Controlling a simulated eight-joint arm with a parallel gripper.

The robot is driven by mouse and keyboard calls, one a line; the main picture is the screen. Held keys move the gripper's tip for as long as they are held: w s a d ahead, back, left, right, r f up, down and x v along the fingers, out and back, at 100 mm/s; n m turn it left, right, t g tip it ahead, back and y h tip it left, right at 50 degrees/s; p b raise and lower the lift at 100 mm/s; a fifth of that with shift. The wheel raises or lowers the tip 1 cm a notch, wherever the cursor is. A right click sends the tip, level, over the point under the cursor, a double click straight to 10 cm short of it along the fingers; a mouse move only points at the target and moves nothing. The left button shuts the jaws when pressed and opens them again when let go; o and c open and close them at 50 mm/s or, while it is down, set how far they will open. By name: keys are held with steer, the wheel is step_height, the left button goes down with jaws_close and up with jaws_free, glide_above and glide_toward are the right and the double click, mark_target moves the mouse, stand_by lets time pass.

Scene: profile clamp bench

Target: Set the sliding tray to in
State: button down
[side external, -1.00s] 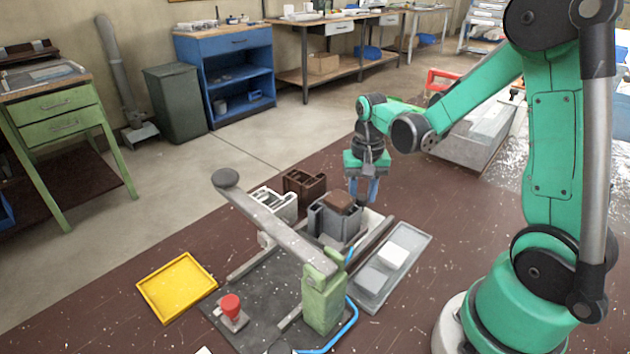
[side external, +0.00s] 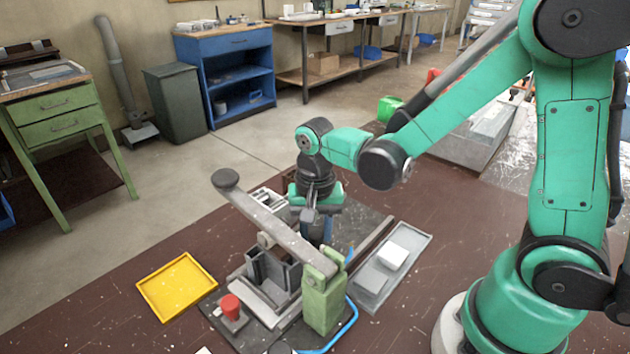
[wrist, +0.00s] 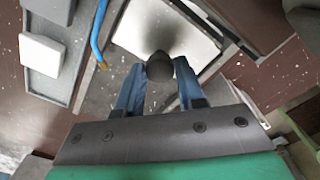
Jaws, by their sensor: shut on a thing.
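The sliding tray (side external: 262,300) is a pale plate at the front of the dark base, carrying a grey clamp fixture (side external: 270,270) beneath the long grey lever. The wrist view shows the bare pale tray top (wrist: 185,28) ahead of my gripper. My gripper (side external: 318,238) points down behind the lever, its blue fingers partly hidden by it. In the wrist view my gripper (wrist: 158,78) is shut on a dark round knob (wrist: 160,66) at the tray's near edge.
The grey lever (side external: 270,215) runs from a green post (side external: 322,297) close in front of my gripper. A red button (side external: 231,306) stands front left, beside a yellow tray (side external: 177,286).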

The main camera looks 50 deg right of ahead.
steer(key=shift+a, duration=0.3)
steer(key=c, duration=0.5)
jaws_free()
steer(key=shift+d, duration=0.1)
steer(key=shift+c, duration=0.2)
steer(key=shift+r, duration=2.8)
steer(key=shift+s+d+r+n+t, duration=0.15)
steer(key=shift+s+r+n+t, duration=0.05)
steer(key=shift+r+n+t, duration=0.25)
steer(key=r+n+t, duration=0.1)
steer(key=n+t, duration=0.1)
steer(key=s+d+r+n+t, duration=0.1)
steer(key=n+t, duration=0.1)
steer(key=n, duration=0.1)
steer(key=s+r+n+t, duration=0.1)
steer(key=n+t, duration=0.1)
steer(key=n, duration=0.1)
steer(key=shift+s+d+r, duration=0.2)
steer(key=shift+d+r, duration=0.05)
steer(key=shift+d, duration=0.1)
